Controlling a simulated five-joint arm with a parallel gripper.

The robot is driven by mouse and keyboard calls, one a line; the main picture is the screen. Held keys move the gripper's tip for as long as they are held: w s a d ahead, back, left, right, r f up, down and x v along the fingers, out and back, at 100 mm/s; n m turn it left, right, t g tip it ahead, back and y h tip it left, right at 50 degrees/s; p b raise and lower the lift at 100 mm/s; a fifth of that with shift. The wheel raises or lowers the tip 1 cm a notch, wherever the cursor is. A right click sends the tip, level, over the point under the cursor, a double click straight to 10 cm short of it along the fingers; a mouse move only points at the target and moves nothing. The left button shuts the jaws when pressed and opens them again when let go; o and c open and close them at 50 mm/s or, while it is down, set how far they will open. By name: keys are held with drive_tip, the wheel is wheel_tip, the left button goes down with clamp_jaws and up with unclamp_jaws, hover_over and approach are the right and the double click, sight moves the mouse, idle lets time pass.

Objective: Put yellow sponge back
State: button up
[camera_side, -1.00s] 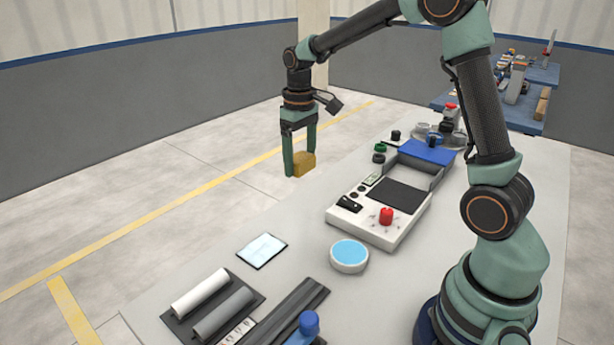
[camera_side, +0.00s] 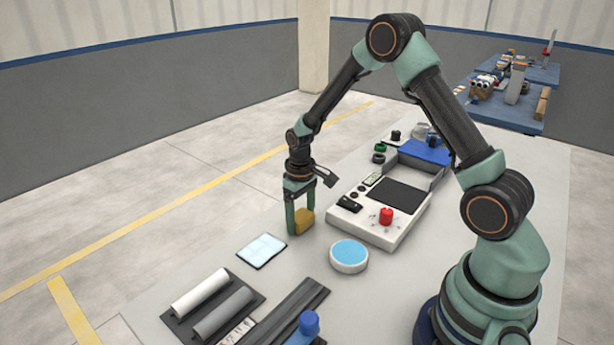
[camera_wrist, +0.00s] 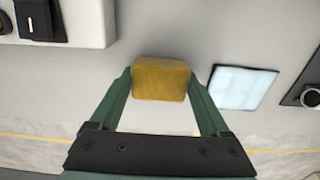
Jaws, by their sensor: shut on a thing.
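The yellow sponge (camera_side: 304,221) is a small mustard-coloured block. My gripper (camera_side: 298,220) is shut on it, and it sits between the two green fingers. It also shows in the wrist view (camera_wrist: 160,79), with a finger at each side. In the side view the sponge is low over the table's far edge, behind the round blue-topped dish (camera_side: 349,254) and the light-blue pad (camera_side: 262,251). Whether its underside touches the table cannot be told.
The white control box (camera_side: 372,232) with a red knob (camera_side: 386,215) stands to the right of the sponge. A dark tray (camera_side: 250,302) with white and grey cylinders lies front left. A blue-capped object (camera_side: 308,325) is at the front. Bare table lies around the pad and dish.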

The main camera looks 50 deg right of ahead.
drive_tip(key=shift+f, duration=0.1)
drive_tip(key=o, duration=1)
drive_tip(key=shift+f, duration=0.1)
drive_tip(key=shift+o, duration=0.2)
wheel_tip(320, 180, up, 12)
drive_tip(key=r, duration=0.1)
wheel_tip(320, 180, up, 8)
drive_tip(key=t, duration=0.2)
hover_over(301, 216)
drive_tip(key=s+a, duration=0.3)
drive_tip(key=s, duration=0.2)
drive_tip(key=s+a+r+t, duration=0.3)
drive_tip(key=s+a, duration=0.1)
drive_tip(key=s, duration=0.5)
drive_tip(key=shift+a+r+t, duration=0.15)
drive_tip(key=shift+r+t, duration=0.15)
drive_tip(key=shift+r, duration=0.1)
drive_tip(key=shift+s, duration=0.1)
